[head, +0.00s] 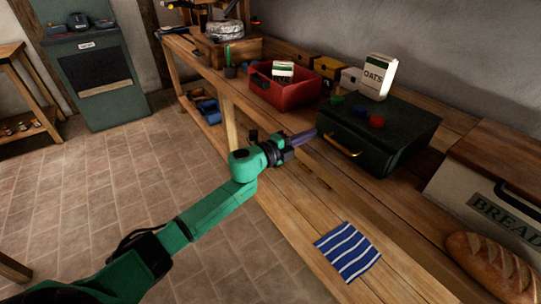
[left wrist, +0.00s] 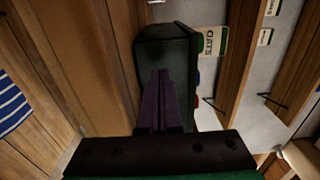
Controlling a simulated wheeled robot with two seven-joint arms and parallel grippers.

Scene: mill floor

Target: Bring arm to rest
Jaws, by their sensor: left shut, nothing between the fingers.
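My left gripper (head: 303,137) is at the end of the green arm that comes in from the lower left. Its fingers are together with nothing between them. They point at the left side of a dark green box (head: 385,133) with a brass handle, on the wooden bench (head: 300,217). In the left wrist view the shut purple fingers (left wrist: 161,85) show in front of the dark box (left wrist: 165,48). I cannot tell whether the fingertips touch the box. My right gripper is not in view.
A red crate (head: 284,92) and an oats carton (head: 379,76) stand near the box. A blue striped cloth (head: 347,251) lies at the bench's front. A bread bin (head: 487,205) and a loaf (head: 492,266) are at the right. The tiled floor (head: 130,190) at left is clear.

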